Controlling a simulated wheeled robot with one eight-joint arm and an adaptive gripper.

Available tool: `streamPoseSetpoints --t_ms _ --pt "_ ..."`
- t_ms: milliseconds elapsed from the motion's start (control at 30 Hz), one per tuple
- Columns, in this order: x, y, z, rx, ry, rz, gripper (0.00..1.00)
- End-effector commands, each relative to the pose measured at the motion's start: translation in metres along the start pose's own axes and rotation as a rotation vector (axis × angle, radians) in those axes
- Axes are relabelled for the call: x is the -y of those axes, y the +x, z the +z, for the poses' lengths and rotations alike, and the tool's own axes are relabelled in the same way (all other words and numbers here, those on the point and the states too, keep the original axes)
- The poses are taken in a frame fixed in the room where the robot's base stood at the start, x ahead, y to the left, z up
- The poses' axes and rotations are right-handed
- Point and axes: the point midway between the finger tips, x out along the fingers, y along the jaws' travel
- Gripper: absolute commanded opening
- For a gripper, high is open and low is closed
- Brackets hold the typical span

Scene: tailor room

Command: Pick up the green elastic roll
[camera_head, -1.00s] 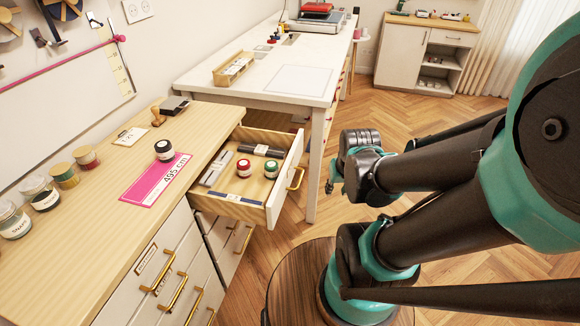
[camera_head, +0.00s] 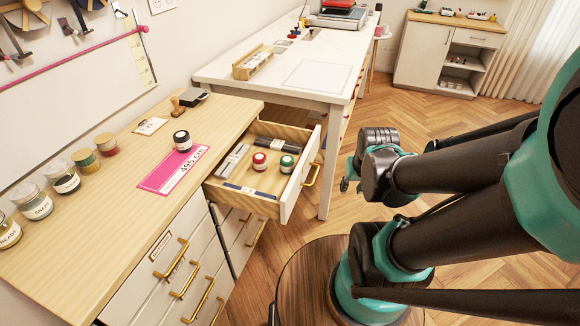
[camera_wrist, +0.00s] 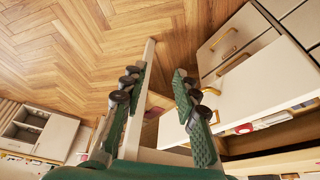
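The green elastic roll (camera_head: 287,163) is a small roll with a white label on top. It stands in the open drawer (camera_head: 240,200), near the drawer's front, to the right of a similar red roll (camera_head: 259,161). My gripper (camera_head: 349,184) is outside the drawer, to the right of its front panel in the head view. In the wrist view my gripper (camera_wrist: 158,88) has its two fingers spread apart with nothing between them. The wrist view shows the drawer at the lower right with a red roll partly visible; I cannot make out the green roll there.
Several jars line the counter's left side. A white table (camera_head: 260,95) stands behind the drawer. Grey boxes lie in the drawer.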

Motion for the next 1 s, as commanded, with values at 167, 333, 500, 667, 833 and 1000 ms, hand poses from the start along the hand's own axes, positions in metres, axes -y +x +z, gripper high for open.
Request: streamPoseSetpoints --t_ms 167,333,500,667,833,1000 --pt "0.000 0.000 0.000 0.000 0.000 0.000 0.30" --pt "0.000 0.000 0.000 0.000 0.000 0.000 0.30" --pt "0.000 0.000 -0.001 0.001 0.002 0.000 0.37" --pt "0.009 -0.003 -0.021 0.026 0.086 -0.009 0.57" --pt "0.039 -0.011 -0.074 0.108 0.346 -0.011 0.68" --pt "0.082 -0.016 -0.130 0.200 0.653 0.030 0.68"
